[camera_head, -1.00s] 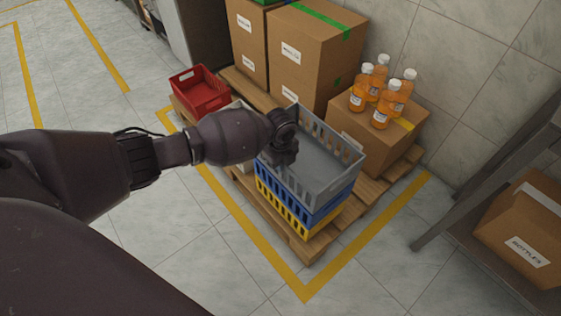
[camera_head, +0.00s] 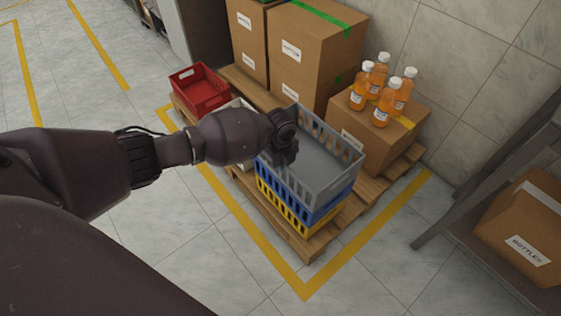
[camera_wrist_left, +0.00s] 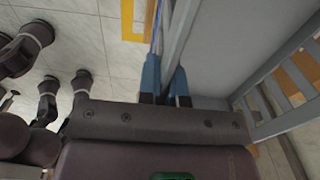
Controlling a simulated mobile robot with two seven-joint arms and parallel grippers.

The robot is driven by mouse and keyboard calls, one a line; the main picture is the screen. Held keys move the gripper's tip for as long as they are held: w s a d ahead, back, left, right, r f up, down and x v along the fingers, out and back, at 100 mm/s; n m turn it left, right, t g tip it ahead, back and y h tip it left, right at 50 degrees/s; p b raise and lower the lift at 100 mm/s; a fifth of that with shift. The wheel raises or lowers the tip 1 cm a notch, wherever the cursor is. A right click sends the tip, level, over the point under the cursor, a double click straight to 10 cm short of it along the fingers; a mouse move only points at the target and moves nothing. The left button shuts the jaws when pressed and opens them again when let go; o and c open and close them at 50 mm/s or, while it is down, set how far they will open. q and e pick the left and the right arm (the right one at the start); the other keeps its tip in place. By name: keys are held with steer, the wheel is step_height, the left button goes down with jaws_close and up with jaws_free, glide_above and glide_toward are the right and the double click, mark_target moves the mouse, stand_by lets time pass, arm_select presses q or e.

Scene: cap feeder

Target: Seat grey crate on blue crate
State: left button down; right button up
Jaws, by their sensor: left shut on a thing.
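The grey crate (camera_head: 338,178) is on top of the blue crate (camera_head: 325,212) in the head view, lined up with it and looking level. I cannot tell whether a small gap is left between them. A yellow crate (camera_head: 293,218) is under the blue one. My left gripper (camera_head: 284,157) is at the grey crate's left rim, its fingertips hidden by the hand in the head view. In the left wrist view its blue fingers (camera_wrist_left: 166,80) straddle the grey crate's wall (camera_wrist_left: 181,30) and are shut on it. My right gripper is not in view.
The stack stands on a wooden pallet (camera_head: 318,243). A red crate (camera_head: 199,92) is behind left. Cardboard boxes (camera_head: 310,60) and a box (camera_head: 378,142) with several orange bottles (camera_head: 381,112) stand close behind. A grey shelf (camera_head: 490,190) is at the right. Floor in front is clear.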

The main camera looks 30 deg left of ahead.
arm_select(q)
steer(key=c, duration=1.3)
jaws_free()
steer(key=shift+w+r, duration=0.1)
steer(key=shift+r, duration=0.1)
steer(key=shift+c, duration=0.2)
steer(key=shift+o, duration=0.7)
steer(key=shift+f, duration=0.2)
step_height(320, 180, up, 10)
steer(key=p, duration=0.3)
steer(key=shift+r, duration=0.15)
steer(key=shift+r+p, duration=0.35)
steer(key=shift+p, duration=0.05)
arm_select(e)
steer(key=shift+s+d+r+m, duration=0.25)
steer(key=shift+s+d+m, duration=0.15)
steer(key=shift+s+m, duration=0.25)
